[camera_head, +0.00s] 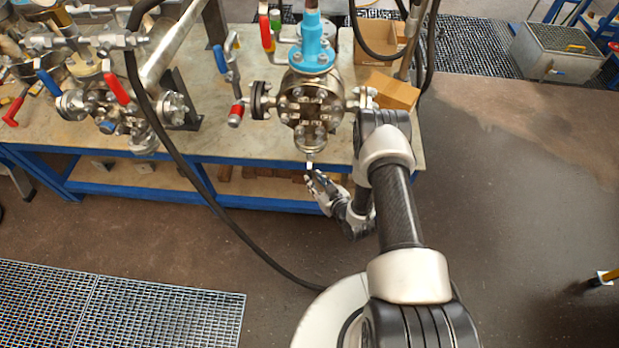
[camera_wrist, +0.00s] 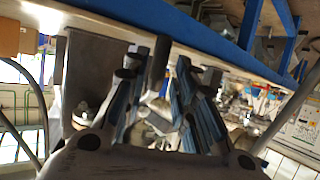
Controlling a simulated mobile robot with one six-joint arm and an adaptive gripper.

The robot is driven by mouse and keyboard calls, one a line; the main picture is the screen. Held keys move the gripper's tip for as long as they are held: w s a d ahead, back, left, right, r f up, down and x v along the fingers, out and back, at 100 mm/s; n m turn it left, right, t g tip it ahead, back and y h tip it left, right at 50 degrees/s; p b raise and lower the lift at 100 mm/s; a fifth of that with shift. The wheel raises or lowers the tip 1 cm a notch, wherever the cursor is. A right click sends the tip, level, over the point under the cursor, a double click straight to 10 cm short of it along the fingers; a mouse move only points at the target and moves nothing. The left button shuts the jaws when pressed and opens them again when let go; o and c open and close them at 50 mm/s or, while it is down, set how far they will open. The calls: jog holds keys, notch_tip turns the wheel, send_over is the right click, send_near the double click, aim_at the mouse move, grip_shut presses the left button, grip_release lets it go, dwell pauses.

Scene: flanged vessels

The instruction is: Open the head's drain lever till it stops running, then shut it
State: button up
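The steel flanged vessel head (camera_head: 312,100) with a blue fitting (camera_head: 312,55) on top stands at the bench's front edge in the head view. A small pale drain part (camera_head: 310,160) hangs from its bottom; I cannot tell whether it is the lever or an outlet, nor its setting. My gripper (camera_head: 312,177) is just below that part, in front of the bench edge. In the wrist view my gripper (camera_wrist: 163,100) has its fingers apart, with a dark upright rod (camera_wrist: 158,64) showing between them. Contact is unclear. No running liquid can be made out.
Red-handled (camera_head: 266,30) and blue-handled valves (camera_head: 221,58) stand beside the vessel. More valves and pipes crowd the left of the bench (camera_head: 215,150). A cardboard box (camera_head: 392,90) lies to the right. A black hose (camera_head: 190,170) hangs over the front. The floor at right is mostly clear.

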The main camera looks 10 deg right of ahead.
aim_at(311, 176)
jog(key=b+x, duration=0.1)
jog(key=x, duration=0.4)
jog(key=shift+w, duration=0.1)
jog(key=shift+c, duration=0.5)
grip_shut()
